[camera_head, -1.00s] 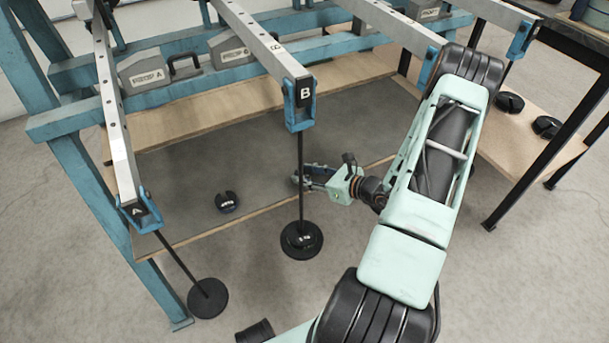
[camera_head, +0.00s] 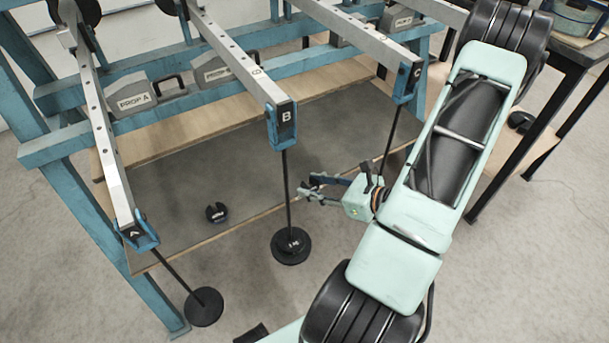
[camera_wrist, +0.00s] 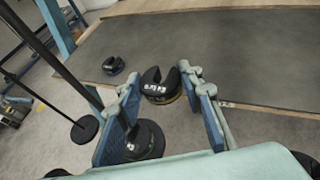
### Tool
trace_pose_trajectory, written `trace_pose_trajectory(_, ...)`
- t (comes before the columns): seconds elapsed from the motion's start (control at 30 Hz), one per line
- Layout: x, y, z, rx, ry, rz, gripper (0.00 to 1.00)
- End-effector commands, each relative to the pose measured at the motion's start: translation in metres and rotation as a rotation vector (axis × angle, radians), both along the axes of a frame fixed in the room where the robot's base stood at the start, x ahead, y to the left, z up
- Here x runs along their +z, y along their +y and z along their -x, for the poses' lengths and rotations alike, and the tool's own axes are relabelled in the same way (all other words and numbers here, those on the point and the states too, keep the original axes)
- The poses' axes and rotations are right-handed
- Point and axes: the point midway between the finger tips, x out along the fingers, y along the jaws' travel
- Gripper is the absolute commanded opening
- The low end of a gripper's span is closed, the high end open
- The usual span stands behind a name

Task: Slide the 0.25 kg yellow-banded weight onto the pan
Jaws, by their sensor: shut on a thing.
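My gripper (camera_wrist: 163,82) is shut on a dark slotted weight (camera_wrist: 160,92) with a thin yellow band, held between the fingertips in the wrist view. In the head view my gripper (camera_head: 312,188) is right of hanger B's rod and above its pan; the held weight is hard to make out there. Hanger B's round pan (camera_head: 288,258) hangs from beam B on a thin rod (camera_head: 287,190) and carries a dark weight (camera_head: 294,241). In the wrist view this loaded pan (camera_wrist: 146,150) shows below, partly behind the left finger.
Another slotted weight (camera_head: 216,212) lies on the grey mat (camera_head: 250,165) of the low shelf. Hanger A's empty pan (camera_head: 203,307) is at lower left. Beam C (camera_head: 405,85) and its rod are near my arm. The blue frame (camera_head: 120,230) stands at left.

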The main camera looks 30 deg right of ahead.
Motion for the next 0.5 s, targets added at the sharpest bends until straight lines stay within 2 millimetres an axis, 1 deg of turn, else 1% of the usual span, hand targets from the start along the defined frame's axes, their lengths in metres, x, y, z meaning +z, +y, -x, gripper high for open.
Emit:
trace_pose_trajectory(0.1,0.007,-0.001,0.01,-0.001,-0.001,0.001,0.11)
trace_pose_trajectory(0.17,0.01,0.0,0.012,-0.001,-0.001,0.001,0.11)
trace_pose_trajectory(0.5,0.03,0.0,0.014,0.0,-0.002,0.0,0.11)
